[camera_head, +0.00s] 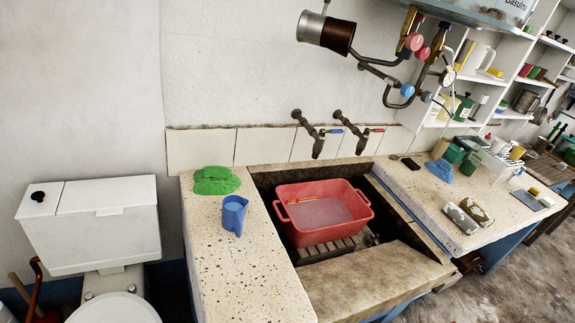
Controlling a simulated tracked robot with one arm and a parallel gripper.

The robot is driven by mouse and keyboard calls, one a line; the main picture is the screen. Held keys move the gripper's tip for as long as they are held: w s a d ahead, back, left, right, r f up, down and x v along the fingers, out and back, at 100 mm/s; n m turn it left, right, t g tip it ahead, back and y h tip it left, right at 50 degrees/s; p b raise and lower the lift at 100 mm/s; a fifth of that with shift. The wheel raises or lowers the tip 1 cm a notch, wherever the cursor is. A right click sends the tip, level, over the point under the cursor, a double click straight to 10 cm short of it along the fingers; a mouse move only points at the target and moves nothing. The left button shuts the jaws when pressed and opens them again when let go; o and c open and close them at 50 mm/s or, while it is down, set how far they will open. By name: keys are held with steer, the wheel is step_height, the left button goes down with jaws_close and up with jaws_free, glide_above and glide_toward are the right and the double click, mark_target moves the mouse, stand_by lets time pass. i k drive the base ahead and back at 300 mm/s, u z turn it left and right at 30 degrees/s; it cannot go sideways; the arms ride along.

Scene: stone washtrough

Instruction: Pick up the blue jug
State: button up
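The blue jug (233,216) stands upright on the left part of the speckled stone counter (236,268), close to the edge of the sunken trough. A flat green cloth (215,180) lies just behind it, towards the wall. The jug is in full view, with nothing in front of it. My gripper does not show in this view.
A red basin (287,234) sits in the trough right of the jug. Two wall taps (318,141) and pipes (407,89) are above it. A white cistern (92,226) stands left. The counter in front of the jug is clear.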

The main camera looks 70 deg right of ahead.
mark_target(235, 207)
steer(key=z, duration=1.25)
steer(key=i, duration=1.05)
